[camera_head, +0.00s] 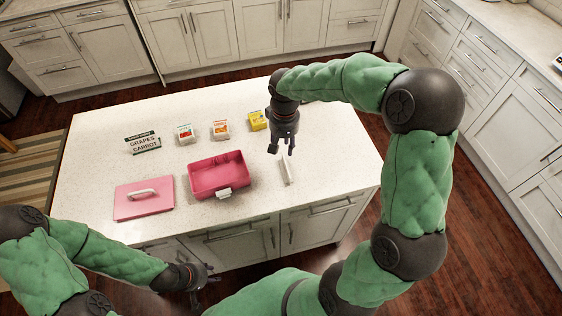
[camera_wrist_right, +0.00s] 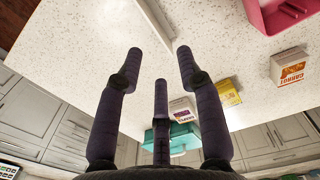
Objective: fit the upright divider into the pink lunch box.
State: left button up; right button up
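The pink lunch box (camera_head: 219,192) is open on the white counter, its front clasp facing me; its interior looks empty. The divider (camera_head: 286,169) is a thin white upright piece on the counter to the right of the box. It also shows at the top of the right wrist view (camera_wrist_right: 154,18). My right gripper (camera_head: 281,147) hangs just behind and above the divider, apart from it. Its fingers are spread and empty in the wrist view (camera_wrist_right: 159,62). My left gripper (camera_head: 207,283) is in front of the counter's edge, low, with fingers spread and nothing in them.
A pink lid (camera_head: 143,205) with a white handle lies left of the box. The counter right of the divider is clear.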

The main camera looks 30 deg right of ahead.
aim_at(286, 168)
jog(key=f, duration=0.3)
jog(key=f+b, duration=0.1)
jog(key=f, duration=0.1)
jog(key=shift+s+d+f, duration=0.1)
jog(key=shift+s+f, duration=0.25)
jog(key=f, duration=0.4)
jog(key=shift+d+f+b, duration=0.2)
jog(key=shift+d+b, duration=0.05)
jog(key=shift+b, duration=0.15)
jog(key=shift+c, duration=0.3)
jog(key=shift+r, duration=0.1)
grip_shut()
